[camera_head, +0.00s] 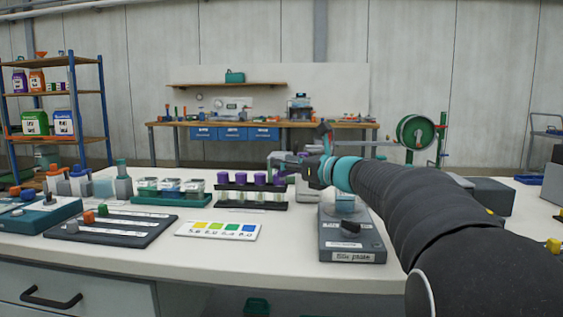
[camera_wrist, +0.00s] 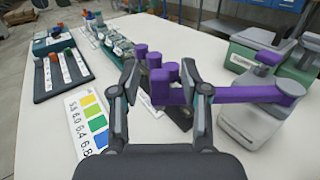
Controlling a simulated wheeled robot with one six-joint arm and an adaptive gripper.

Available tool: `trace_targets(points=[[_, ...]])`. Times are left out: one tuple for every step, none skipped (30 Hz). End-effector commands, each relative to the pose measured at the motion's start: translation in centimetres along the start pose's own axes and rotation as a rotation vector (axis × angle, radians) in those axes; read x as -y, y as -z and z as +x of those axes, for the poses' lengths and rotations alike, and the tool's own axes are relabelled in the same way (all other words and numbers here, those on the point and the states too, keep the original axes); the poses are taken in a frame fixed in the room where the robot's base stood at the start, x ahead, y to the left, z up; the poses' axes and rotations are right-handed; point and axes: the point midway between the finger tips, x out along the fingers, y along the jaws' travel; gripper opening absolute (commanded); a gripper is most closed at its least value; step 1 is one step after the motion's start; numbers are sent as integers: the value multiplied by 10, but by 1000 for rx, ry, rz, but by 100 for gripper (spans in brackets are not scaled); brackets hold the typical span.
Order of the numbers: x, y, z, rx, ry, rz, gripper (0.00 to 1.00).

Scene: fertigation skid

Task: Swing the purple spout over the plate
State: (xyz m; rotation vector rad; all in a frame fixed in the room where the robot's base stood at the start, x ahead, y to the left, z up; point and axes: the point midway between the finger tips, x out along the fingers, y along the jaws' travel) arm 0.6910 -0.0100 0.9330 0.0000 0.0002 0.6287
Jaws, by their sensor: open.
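The purple spout (camera_wrist: 245,94) is a long flat arm in the wrist view. Its right end sits on a pale block-like body (camera_wrist: 250,125), and it runs left behind my right finger to an upright purple piece between the fingers. My gripper (camera_wrist: 158,68) is open, with its fingers either side of purple pieces; I cannot tell whether they touch. In the head view my gripper (camera_head: 304,166) hides most of the spout.
A rack of purple-capped tubes (camera_head: 250,196) stands left of my gripper, close to it. A colour card (camera_head: 217,231) lies in front of it. A green rack of jars (camera_head: 170,197) and a dark tray (camera_head: 110,226) are further left. A green container (camera_wrist: 258,50) stands behind the spout's body.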

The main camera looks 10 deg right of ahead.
Motion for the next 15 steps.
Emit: trace_targets(points=[[0, 0, 6, 0, -2, 0, 46], [0, 0, 8, 0, -1, 0, 46], [0, 0, 10, 0, -1, 0, 46], [0, 0, 11, 0, -2, 0, 46], [0, 0, 12, 0, -1, 0, 46], [-1, 0, 13, 0, -1, 0, 46], [-1, 0, 14, 0, -1, 0, 46], [-1, 0, 14, 0, -1, 0, 46], [-1, 0, 14, 0, -1, 0, 46], [-1, 0, 14, 0, -1, 0, 46], [-1, 0, 14, 0, -1, 0, 46], [-1, 0, 14, 0, -1, 0, 46], [-1, 0, 14, 0, -1, 0, 46], [-1, 0, 14, 0, -1, 0, 46], [-1, 0, 14, 0, -1, 0, 38]])
